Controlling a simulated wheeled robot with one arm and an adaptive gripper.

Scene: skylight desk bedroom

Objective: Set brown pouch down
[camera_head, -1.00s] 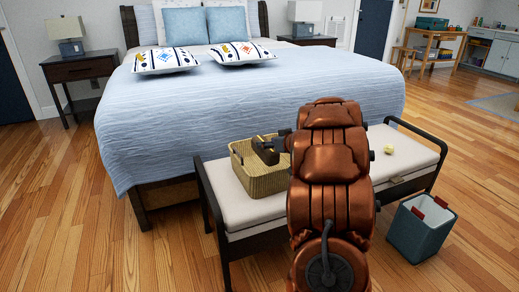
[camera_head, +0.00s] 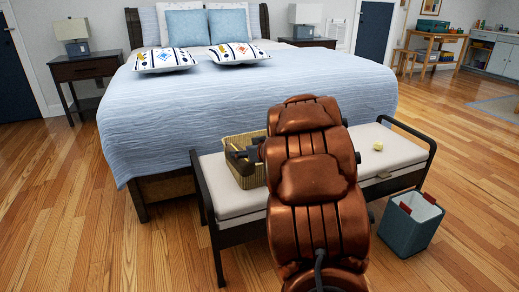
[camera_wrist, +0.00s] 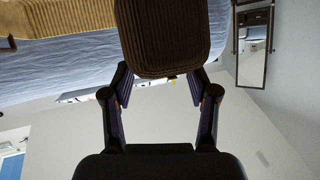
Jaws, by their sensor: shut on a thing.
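The brown pouch (camera_wrist: 172,38) is a ribbed, rounded brown thing at the top of the wrist view. My gripper (camera_wrist: 160,80) is shut on it, with one finger on each side. In the head view my gripper (camera_head: 243,158) shows dark at the woven tan basket (camera_head: 251,181), over its opening. My arm hides part of the basket, and I cannot clearly make out the pouch there. A yellow-tan woven corner of the basket (camera_wrist: 55,15) shows at the upper left of the wrist view, apart from the pouch in the picture.
The basket stands on the white cushioned bench (camera_head: 405,158) at the foot of the blue bed (camera_head: 300,85). A small yellow item (camera_head: 378,146) lies on the bench's right half, with bare cushion around it. A blue-grey bin (camera_head: 408,232) stands on the floor to the right.

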